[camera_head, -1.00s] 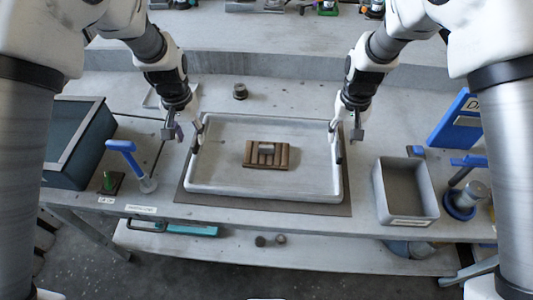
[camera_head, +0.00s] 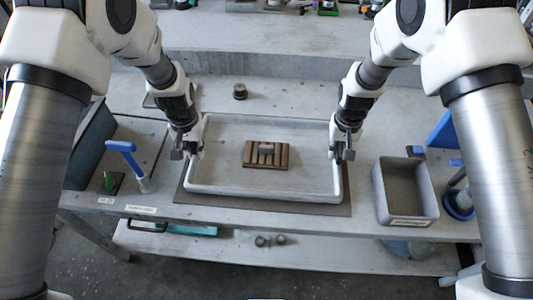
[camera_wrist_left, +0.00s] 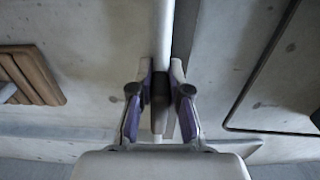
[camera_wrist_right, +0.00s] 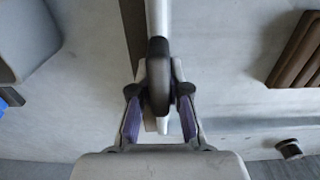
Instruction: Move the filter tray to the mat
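The filter tray (camera_head: 225,192) is a large pale grey rectangular tray lying flat over a dark mat (camera_head: 290,208), whose edge shows at the front and sides. A brown slatted block (camera_head: 266,154) lies inside the tray. My left gripper (camera_head: 188,150) is at the tray's left side, and its fingers (camera_wrist_left: 161,85) close on the dark handle at the rim. My right gripper (camera_head: 343,150) is at the right side, with its fingers (camera_wrist_right: 158,85) close on the other dark handle. The fingers hide parts of both handles.
A grey open bin (camera_head: 405,218) stands right of the tray. A blue-handled tool (camera_head: 125,150) and a green item (camera_head: 109,181) stand at left. A small dark knob (camera_head: 240,91) is behind the tray. The bench behind is mostly clear.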

